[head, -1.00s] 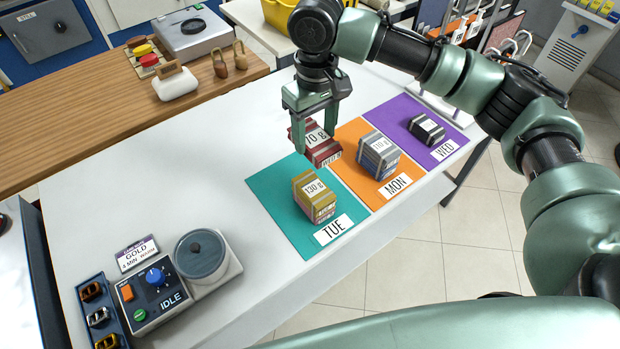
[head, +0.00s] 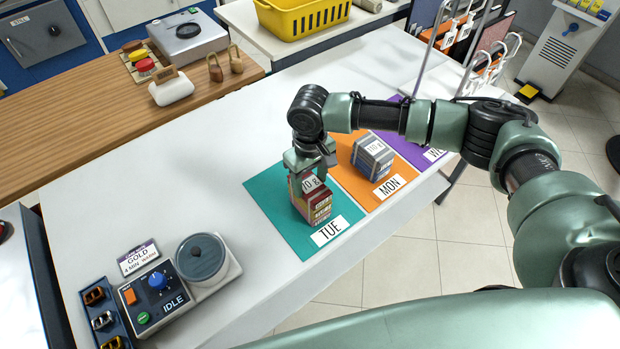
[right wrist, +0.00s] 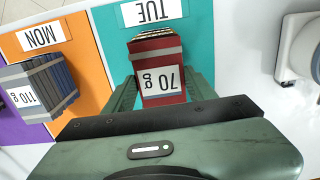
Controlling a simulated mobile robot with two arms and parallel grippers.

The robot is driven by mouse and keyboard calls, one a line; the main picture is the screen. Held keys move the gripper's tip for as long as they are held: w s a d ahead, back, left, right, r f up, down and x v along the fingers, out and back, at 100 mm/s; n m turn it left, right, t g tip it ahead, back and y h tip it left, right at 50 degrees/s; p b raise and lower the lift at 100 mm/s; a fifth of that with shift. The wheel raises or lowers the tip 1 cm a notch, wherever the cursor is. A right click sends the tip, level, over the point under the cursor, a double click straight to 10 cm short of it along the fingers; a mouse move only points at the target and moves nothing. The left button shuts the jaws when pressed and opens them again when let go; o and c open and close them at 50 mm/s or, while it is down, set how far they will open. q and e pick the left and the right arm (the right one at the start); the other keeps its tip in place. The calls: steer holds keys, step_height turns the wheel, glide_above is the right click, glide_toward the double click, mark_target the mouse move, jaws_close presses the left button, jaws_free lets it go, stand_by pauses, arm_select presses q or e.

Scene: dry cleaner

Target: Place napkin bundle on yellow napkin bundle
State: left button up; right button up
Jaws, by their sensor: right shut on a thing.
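The red napkin bundle (head: 318,199), with a white gram label on top, is at the teal TUE mat (head: 268,202). My right gripper (head: 312,171) is shut on it, with a finger on each side. The red bundle also shows between the fingers in the right wrist view (right wrist: 158,58), its label reading 70 g. The yellow napkin bundle (head: 299,207) is mostly hidden under the red one, with a strip of its side showing. Whether the two touch is hard to tell. My left gripper is out of view.
A grey-blue bundle (head: 373,158) sits on the orange MON mat (head: 347,148), right of the gripper. The control box (head: 156,293) stands at the table's left front.

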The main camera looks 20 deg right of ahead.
mark_target(310, 183)
steer(key=shift+f, duration=0.15)
steer(key=o, duration=1.4)
steer(key=shift+r+b, duration=1.35)
steer(key=shift+r, duration=4.85)
